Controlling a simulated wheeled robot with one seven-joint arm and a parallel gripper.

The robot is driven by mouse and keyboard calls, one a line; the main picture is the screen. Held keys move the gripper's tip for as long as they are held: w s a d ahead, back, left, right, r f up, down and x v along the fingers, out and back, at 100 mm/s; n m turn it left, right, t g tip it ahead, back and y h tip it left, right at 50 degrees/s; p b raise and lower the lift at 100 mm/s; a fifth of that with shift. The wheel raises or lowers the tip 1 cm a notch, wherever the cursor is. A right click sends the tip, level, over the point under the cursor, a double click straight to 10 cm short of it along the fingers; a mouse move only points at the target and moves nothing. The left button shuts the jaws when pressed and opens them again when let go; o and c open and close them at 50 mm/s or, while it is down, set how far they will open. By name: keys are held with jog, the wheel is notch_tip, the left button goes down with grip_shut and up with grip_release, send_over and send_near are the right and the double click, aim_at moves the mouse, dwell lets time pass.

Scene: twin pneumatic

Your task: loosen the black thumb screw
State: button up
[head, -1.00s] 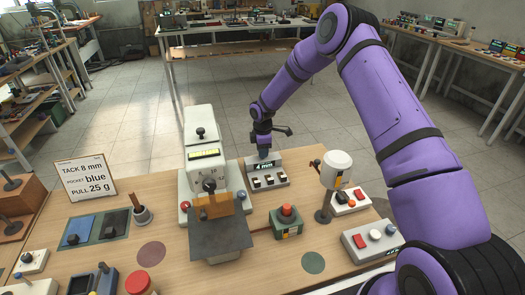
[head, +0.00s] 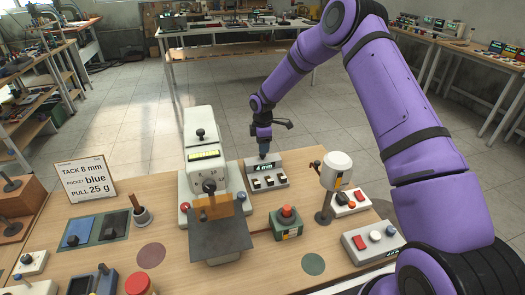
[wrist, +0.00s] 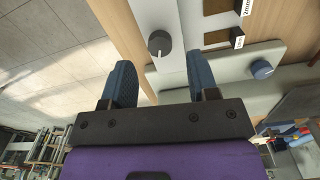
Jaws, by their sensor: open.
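In the wrist view a round black knob (wrist: 159,42) with a pale mark, which looks like the black thumb screw, stands on a white strip. My gripper (wrist: 160,78) is open, its two blue fingers wide apart; the knob shows between and beyond their tips, with nothing held. In the head view my gripper (head: 264,154) points down at the back edge of the bench, by the grey block (head: 281,183) with a dark sign. The thumb screw cannot be made out there. The white machine (head: 205,145) carries black knobs on its top and front.
A blue knob (wrist: 262,69) lies to the right in the wrist view. In the head view a green box with a red button (head: 287,212) and a white cylinder on a post (head: 336,170) stand in front. A sign (head: 85,180) stands at the left.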

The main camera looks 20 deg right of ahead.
notch_tip(320, 180, up, 7)
dwell(0.3)
